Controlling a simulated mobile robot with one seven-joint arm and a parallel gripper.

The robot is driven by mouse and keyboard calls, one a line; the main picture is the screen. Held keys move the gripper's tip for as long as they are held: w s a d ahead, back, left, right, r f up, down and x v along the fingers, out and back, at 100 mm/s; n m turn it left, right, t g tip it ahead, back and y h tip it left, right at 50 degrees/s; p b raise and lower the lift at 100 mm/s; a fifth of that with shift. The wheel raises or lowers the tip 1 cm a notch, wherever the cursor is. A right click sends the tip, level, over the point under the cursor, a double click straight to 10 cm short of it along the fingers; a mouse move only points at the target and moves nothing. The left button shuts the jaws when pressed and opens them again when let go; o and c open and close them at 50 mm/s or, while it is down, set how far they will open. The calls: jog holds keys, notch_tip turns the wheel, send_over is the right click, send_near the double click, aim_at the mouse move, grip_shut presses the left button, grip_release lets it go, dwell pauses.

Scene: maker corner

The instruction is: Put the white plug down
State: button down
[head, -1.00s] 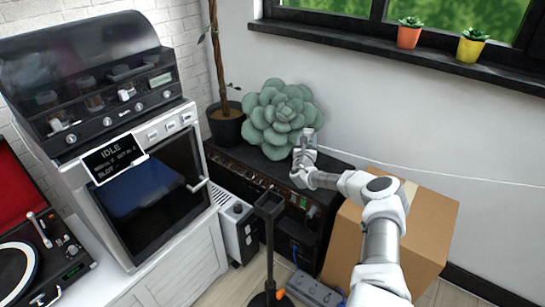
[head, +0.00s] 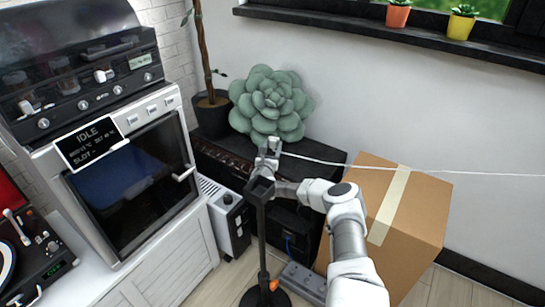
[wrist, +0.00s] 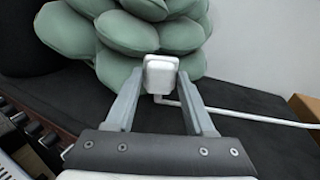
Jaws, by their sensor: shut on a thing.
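The white plug (wrist: 160,76) is between the two fingers of my gripper (wrist: 160,92) in the wrist view, with its white cord (wrist: 250,116) running off to the right. In the head view my gripper (head: 268,150) is at the black amplifier-like cabinet, in front of the green succulent-shaped cushion (head: 270,103). The plug itself is too small to make out clearly there. The cord (head: 400,167) stretches from the gripper to the right across the wall. I cannot tell whether the plug touches the cabinet top (wrist: 240,135).
A cardboard box (head: 415,215) stands right of the cabinet. A black stand (head: 262,235) rises in front of it. A potted trunk (head: 212,112) is behind left, and an oven (head: 135,180) is at the left. A grey power strip (head: 305,282) lies on the floor.

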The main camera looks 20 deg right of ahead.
aim_at(273, 154)
jog(key=shift+f+b, duration=1.1)
jog(key=shift+f, duration=0.8)
jog(key=shift+f, duration=0.15)
jog(key=shift+c, duration=1.3)
grip_release()
